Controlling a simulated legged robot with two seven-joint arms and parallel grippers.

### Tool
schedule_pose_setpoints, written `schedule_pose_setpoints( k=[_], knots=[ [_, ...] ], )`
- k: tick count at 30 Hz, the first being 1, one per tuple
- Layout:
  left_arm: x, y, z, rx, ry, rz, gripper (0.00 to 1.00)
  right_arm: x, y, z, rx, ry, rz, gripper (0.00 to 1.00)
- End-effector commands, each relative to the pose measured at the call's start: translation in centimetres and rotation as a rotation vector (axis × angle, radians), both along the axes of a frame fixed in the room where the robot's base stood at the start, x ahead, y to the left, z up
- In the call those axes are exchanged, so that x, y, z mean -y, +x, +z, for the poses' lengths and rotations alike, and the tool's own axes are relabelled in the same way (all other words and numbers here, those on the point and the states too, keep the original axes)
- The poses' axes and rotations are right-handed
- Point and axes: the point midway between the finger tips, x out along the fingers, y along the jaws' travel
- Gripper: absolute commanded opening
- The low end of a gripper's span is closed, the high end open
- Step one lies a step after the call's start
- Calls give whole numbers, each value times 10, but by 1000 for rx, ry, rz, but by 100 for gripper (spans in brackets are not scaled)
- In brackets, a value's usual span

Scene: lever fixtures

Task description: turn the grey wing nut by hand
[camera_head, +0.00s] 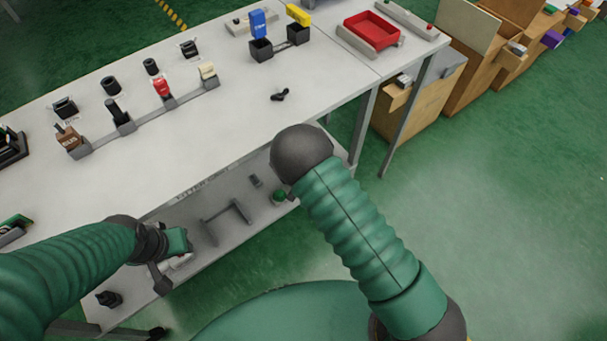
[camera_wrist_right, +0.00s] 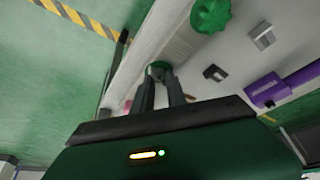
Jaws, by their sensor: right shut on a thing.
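My right gripper (camera_wrist_right: 160,82) is low by the front of the bench in the right wrist view, its two fingers close together. They are shut on what seems to be the grey wing nut (camera_wrist_right: 159,73), mostly hidden by the fingertips against a round green piece (camera_wrist_right: 157,66). In the head view the dark end of my right arm covers this gripper; the wing nut cannot be made out there. My left gripper (camera_head: 164,275) is over the lower shelf at the left, and its jaw opening is unclear.
A green knob (camera_wrist_right: 211,14), a grey block (camera_wrist_right: 263,36), a dark bracket (camera_wrist_right: 215,73) and a purple part (camera_wrist_right: 282,87) show beyond my right fingers. The white bench top (camera_head: 235,140) carries several switches and levers. A red tray (camera_head: 371,29) stands at the far right. Green floor lies open at right.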

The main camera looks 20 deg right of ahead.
Motion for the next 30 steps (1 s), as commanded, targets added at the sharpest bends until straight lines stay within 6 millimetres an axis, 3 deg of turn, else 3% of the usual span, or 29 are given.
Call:
schedule_pose_setpoints(
  k=[10,11,15,25,30],
  knots=[
    [0,0,0,0,0,0,36,0,-1,-1,-3,2,-7,0],
    [0,0,0,0,0,0,36,0,-1,-1,-3,2,-7,20],
    [0,0,0,0,0,0,36,0,-1,-1,-2,2,-6,38],
    [0,0,4,0,0,0,36,-1,-1,3,-1,2,-4,39],
    [0,0,35,0,0,0,36,-4,-9,34,-1,1,-3,39]
  ],
)
